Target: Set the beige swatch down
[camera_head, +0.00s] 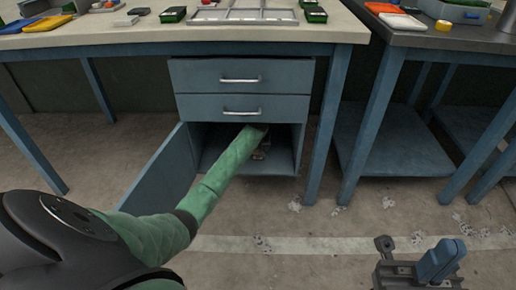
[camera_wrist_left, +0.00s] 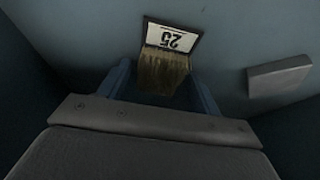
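The beige swatch (camera_wrist_left: 163,75) is a small brown-beige piece with a white, dark-edged label reading 25, upside down in the left wrist view. It lies between the tips of my left gripper's blue fingers (camera_wrist_left: 163,82), with narrow gaps at its sides, so the gripper looks open around it. Whether the swatch touches the surface beyond is unclear. In the head view my left gripper (camera_head: 262,151) is inside the open cabinet (camera_head: 283,162) below two drawers; the arm hides most of it and the swatch. My right gripper (camera_head: 425,268) is at the lower right, its opening unclear.
The cabinet door (camera_head: 160,172) stands open to the left of my arm. Two shut drawers (camera_head: 240,90) are above. A grey block (camera_wrist_left: 280,77) is right of the swatch. A workbench (camera_head: 120,36) with trays stands above; a second bench (camera_head: 440,38) is at right.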

